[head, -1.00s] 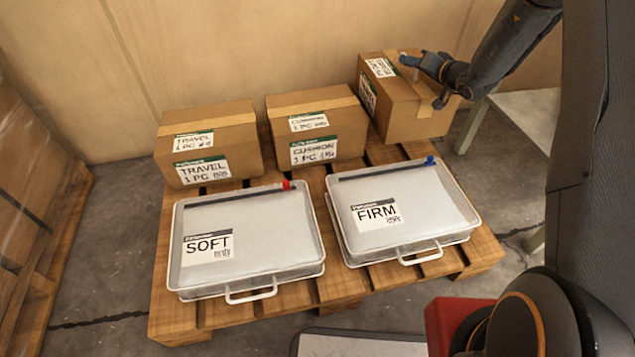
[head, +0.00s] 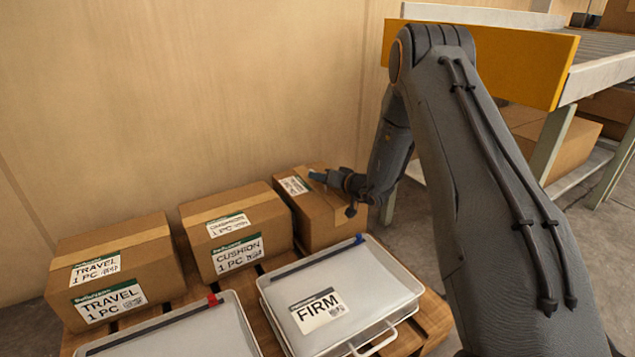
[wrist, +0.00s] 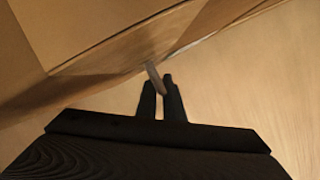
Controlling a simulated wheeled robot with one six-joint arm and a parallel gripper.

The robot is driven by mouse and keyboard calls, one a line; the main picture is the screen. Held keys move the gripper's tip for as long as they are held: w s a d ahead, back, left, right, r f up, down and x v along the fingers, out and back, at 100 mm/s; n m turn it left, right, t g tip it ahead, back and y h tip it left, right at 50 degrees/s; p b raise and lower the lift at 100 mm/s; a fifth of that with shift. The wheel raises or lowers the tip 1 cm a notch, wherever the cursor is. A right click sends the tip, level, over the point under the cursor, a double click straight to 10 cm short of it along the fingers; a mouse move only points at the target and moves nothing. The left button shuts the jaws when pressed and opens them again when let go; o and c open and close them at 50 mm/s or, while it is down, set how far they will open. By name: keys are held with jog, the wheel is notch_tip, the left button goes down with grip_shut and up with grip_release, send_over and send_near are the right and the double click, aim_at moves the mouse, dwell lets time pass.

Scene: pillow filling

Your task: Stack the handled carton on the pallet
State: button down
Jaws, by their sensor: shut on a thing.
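The handled carton (head: 322,232) is a brown box with a white and green label on top. It stands at the back right corner of the wooden pallet (head: 436,318), beside the cushion carton; I cannot tell whether it bears fully on the slats. My gripper (head: 335,193) is at its top right side. In the wrist view my gripper (wrist: 160,84) is shut on a thin grey handle (wrist: 154,75) at the edge of the brown carton (wrist: 95,30). The carton's underside and far side are hidden.
The cushion carton (head: 237,233) and travel carton (head: 115,272) stand in a row to the left. Two clear cases, firm (head: 345,290) and soft (head: 185,335), lie in front. A wooden wall (head: 250,90) is behind. A conveyor with a yellow side (head: 490,60) stands right.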

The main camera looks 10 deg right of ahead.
dwell(0.3)
jog(key=c, duration=1.9)
grip_release()
jog(key=shift+f, duration=0.1)
